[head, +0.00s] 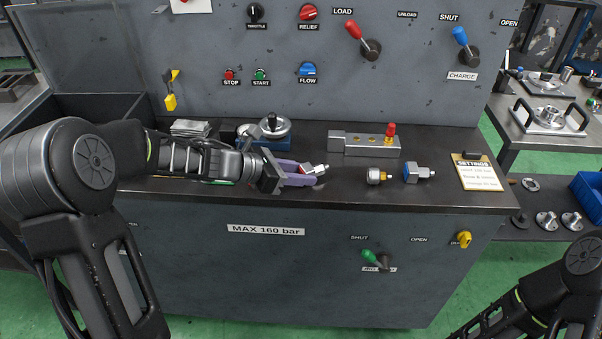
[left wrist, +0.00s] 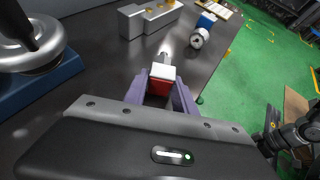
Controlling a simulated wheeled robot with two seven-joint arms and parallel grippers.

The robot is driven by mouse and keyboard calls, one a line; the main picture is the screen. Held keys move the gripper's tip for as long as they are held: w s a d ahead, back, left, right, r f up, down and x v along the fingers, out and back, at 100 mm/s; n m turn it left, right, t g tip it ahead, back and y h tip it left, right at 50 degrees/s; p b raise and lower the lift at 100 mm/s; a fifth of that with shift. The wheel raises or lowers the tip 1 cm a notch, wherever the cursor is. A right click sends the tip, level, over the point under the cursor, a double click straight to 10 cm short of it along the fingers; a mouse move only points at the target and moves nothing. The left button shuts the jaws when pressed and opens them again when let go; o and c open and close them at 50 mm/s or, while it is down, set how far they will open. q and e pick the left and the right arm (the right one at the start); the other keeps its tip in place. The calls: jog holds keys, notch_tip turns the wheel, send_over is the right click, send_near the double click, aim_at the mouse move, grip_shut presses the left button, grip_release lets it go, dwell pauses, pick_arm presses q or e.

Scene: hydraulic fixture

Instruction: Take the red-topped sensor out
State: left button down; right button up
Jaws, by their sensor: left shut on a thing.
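A red-topped piece (head: 390,130) stands upright at the right end of a grey metal block (head: 350,143) on the bench. The block also shows gold ports; in the left wrist view its near part shows (left wrist: 131,22). My left gripper (head: 303,178), with purple fingers, is shut on a red and silver fitting (head: 314,169), held above the bench to the left of and nearer than the block. The fitting also shows between the fingers in the left wrist view (left wrist: 162,76). My right arm shows at the lower right, its gripper out of frame.
A settings clipboard (head: 478,172) lies at the right end. Levers and knobs line the back panel.

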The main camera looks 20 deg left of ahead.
pick_arm(q)
jog(key=c, duration=0.9)
grip_release()
jog(key=shift+c, duration=0.2)
jog(key=v, duration=0.8)
jog(key=shift+f, duration=0.1)
